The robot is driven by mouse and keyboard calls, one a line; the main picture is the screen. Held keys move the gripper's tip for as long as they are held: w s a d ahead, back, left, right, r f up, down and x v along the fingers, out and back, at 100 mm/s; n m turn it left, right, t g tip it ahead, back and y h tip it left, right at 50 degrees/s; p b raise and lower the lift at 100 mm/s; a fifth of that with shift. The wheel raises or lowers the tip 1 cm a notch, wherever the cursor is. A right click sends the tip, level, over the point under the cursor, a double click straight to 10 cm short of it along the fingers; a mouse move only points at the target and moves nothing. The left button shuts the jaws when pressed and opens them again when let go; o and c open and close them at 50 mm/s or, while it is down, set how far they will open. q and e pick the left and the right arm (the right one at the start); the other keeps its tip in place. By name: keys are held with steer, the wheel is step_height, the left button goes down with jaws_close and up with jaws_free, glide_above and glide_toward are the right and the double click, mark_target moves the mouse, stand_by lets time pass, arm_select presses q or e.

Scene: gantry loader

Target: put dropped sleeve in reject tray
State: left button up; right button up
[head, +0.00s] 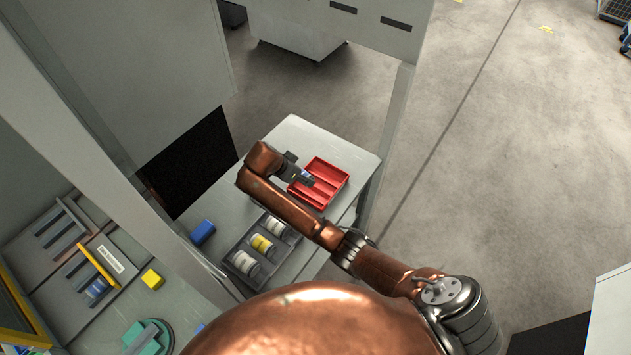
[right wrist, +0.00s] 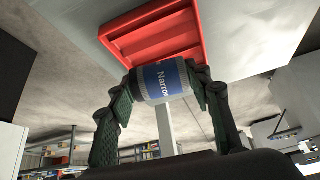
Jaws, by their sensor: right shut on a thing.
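The sleeve (right wrist: 166,82) is a short cylinder with a blue label reading "Narro…" and pale ends. My right gripper (right wrist: 166,88) is shut on it, with a dark finger on each side. In the head view the right gripper (head: 306,178) is over the left part of the red tray (head: 336,172), and the sleeve is small and partly hidden there. The tray is divided into long compartments and looks empty where visible. It also shows behind the sleeve in the right wrist view (right wrist: 160,38). I cannot tell the sleeve's height above it. My left gripper is out of view.
A grey rack (head: 228,265) with white and yellow rolls stands nearer on the same table (head: 300,133). A grey post (head: 390,125) rises beside the table's right edge.

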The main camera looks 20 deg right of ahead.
steer(key=w+d+f, duration=0.1)
steer(key=d+f, duration=0.1)
steer(key=w+d+f, duration=0.1)
steer(key=d+f, duration=0.1)
steer(key=w+d+f, duration=0.1)
steer(key=d+f, duration=0.1)
steer(key=shift+w+d+f, duration=0.1)
steer(key=shift+d+f, duration=0.15)
steer(key=shift+f, duration=0.05)
steer(key=shift+w+d+f, duration=0.15)
steer(key=shift+f, duration=0.15)
steer(key=f, duration=0.3)
steer(key=shift+d, duration=0.35)
steer(key=shift+f, duration=0.35)
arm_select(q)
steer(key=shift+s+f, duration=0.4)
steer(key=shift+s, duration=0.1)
arm_select(e)
steer(key=shift+a, duration=0.1)
steer(key=o, duration=1.2)
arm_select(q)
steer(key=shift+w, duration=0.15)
arm_select(e)
steer(key=shift+o, duration=1.3)
